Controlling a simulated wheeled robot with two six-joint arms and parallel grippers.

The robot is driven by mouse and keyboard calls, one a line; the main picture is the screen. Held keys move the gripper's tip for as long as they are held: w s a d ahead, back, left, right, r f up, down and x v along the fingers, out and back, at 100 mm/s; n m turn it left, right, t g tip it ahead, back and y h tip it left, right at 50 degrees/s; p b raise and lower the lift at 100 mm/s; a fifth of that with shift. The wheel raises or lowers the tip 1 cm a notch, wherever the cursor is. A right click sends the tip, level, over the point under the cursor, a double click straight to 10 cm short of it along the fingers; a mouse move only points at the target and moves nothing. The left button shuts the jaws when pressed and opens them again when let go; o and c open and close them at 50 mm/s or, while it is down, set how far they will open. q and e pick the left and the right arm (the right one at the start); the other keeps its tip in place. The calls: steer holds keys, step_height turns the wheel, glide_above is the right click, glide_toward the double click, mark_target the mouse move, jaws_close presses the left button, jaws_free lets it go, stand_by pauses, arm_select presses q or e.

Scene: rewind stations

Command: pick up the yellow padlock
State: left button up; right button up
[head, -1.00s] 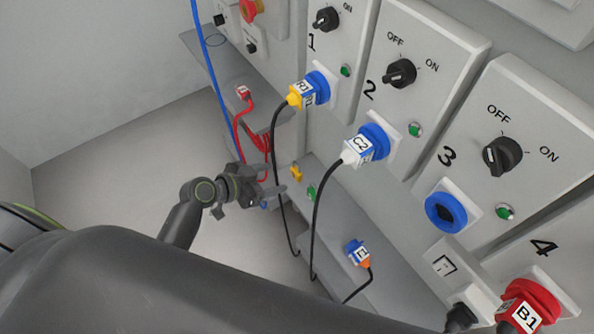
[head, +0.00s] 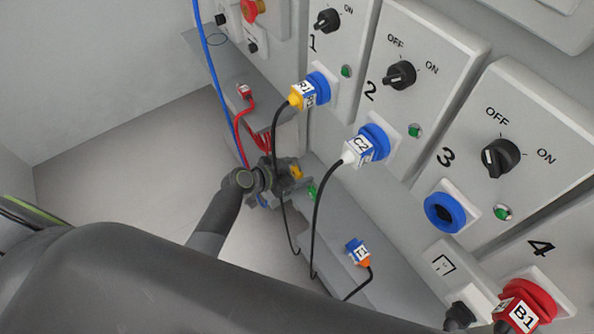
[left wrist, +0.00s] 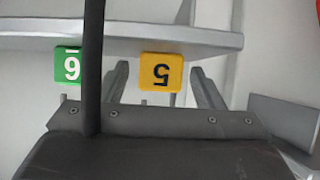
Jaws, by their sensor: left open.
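The yellow padlock (head: 297,172) is on the grey shelf below panel 1, small and partly covered by my gripper in the head view. In the left wrist view the yellow padlock (left wrist: 161,72) shows its face with an upside-down 5, at the shelf edge. My left gripper (head: 288,173) is at the padlock. It is open, with one finger to each side of the padlock in the left wrist view (left wrist: 160,78); I cannot tell how far they reach around it. My right gripper is not in view.
A green padlock (left wrist: 68,66) marked 6 is beside the yellow one. A dark upright strip, probably the black cable (head: 276,140), crosses the left wrist view close to the camera. Red (head: 251,120) and blue (head: 209,62) cables hang near my left arm. A blue plug (head: 357,251) lies on the shelf.

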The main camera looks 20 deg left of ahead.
arm_select(q)
steer(key=c, duration=1.1)
steer(key=shift+r, duration=0.1)
